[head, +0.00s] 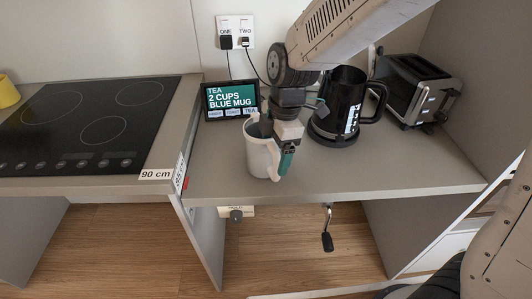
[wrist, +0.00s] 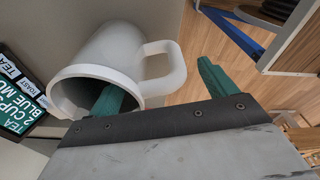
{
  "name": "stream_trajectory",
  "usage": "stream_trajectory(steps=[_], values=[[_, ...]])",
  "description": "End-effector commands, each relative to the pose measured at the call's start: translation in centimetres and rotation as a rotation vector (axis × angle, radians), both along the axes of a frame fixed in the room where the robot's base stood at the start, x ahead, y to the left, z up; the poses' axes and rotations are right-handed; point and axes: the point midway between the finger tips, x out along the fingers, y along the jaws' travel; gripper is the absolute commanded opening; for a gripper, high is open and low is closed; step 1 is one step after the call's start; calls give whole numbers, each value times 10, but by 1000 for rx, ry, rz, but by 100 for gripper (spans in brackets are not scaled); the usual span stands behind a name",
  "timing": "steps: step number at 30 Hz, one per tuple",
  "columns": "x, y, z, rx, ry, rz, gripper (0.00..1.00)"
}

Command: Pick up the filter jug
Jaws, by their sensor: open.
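The filter jug (head: 258,157), a pale grey open-topped vessel with a side handle, stands on the counter near its front edge. My gripper (head: 274,143) is over its right side, pointing down. In the wrist view the jug (wrist: 118,58) shows its dark open mouth, with the handle on the right. My gripper (wrist: 162,85) is open there. One green finger reaches into the jug's mouth, and the other is outside, beyond the handle. The wall and handle lie between the fingers. I cannot tell whether either finger touches the jug.
A black kettle (head: 340,112) stands close at the right, with a toaster (head: 413,88) beyond it. A small screen (head: 231,101) stands behind the jug. A cooktop (head: 90,120) is at the left. A crank (head: 327,235) hangs below the counter's front edge (head: 350,194).

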Motion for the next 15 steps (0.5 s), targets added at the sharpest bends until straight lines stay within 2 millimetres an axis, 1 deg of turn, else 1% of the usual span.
stream_trajectory(steps=[2,8,11,12,14,15], values=[[0,1,-4,0,0,0,84],[0,0,-4,0,-1,-1,84],[0,0,-4,0,-1,-1,59],[0,0,-4,0,-1,-1,48],[0,0,-4,0,-1,-1,31],[0,0,-4,0,-1,-1,20]])
